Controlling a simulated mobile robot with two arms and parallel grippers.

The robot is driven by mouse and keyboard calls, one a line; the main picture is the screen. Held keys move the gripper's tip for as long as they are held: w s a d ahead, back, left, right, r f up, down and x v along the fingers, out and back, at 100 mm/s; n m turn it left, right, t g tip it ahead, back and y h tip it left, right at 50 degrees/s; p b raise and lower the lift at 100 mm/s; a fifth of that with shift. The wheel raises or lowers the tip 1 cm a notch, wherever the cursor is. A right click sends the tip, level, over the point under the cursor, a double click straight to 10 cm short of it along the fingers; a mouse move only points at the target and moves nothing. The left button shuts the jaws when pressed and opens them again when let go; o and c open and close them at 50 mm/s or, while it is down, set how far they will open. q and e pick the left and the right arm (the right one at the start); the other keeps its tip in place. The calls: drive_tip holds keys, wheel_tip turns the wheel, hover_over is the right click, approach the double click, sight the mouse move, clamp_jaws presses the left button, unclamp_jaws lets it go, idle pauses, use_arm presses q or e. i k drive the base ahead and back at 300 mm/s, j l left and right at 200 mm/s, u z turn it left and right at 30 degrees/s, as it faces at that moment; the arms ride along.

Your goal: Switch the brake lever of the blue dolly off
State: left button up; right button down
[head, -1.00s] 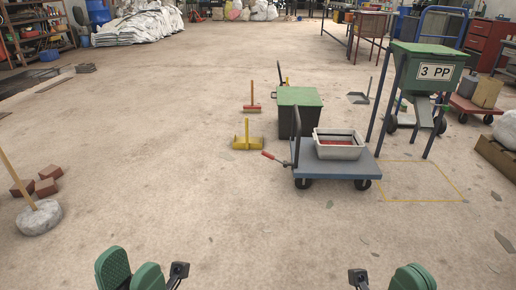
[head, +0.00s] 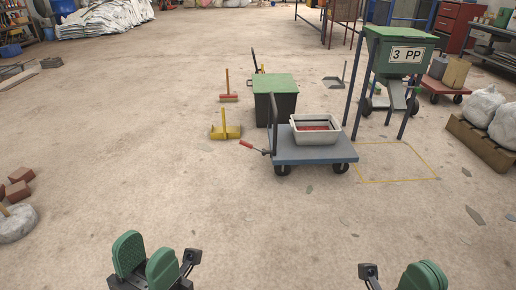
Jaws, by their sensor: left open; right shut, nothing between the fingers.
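The blue dolly (head: 345,153) stands on the floor right of centre in the head view, with an upright dark handle bar (head: 273,118) at its left end. Its brake lever (head: 249,145), with a red grip, sticks out low to the left of the dolly, near the foot of the bar. A light grey tub (head: 299,134) with something red inside sits on the deck. My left gripper (head: 145,250) is open and empty at the bottom left, well short of the lever. My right gripper (head: 424,272) is shut and empty at the bottom right, partly cut off.
A dark bin with a green lid (head: 274,84) stands behind the dolly; a yellow broom (head: 225,131) and a red broom (head: 228,98) are left of it. A green hopper (head: 398,50) stands behind right, by a yellow floor outline (head: 400,180). The floor before me is clear.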

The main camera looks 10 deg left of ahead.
sight(247, 144)
drive_tip(key=i+j+z, duration=0.4)
drive_tip(key=j, duration=0.15)
drive_tip(key=j+z, duration=0.2)
drive_tip(key=i+j+z, duration=0.15)
drive_tip(key=j, duration=0.3)
drive_tip(key=i+j, duration=0.15)
drive_tip(key=j, duration=0.3)
drive_tip(key=i+j, duration=0.15)
drive_tip(key=j, duration=0.35)
drive_tip(key=i+j+z, duration=0.1)
drive_tip(key=j, duration=0.35)
drive_tip(key=i+j, duration=0.15)
drive_tip(key=j, duration=0.35)
drive_tip(key=i+j+z, duration=0.1)
drive_tip(key=j, duration=0.35)
drive_tip(key=i+j, duration=0.15)
drive_tip(key=j, duration=0.35)
drive_tip(key=i+j, duration=0.1)
drive_tip(key=j, duration=0.35)
drive_tip(key=i+j+z, duration=0.1)
drive_tip(key=j, duration=0.4)
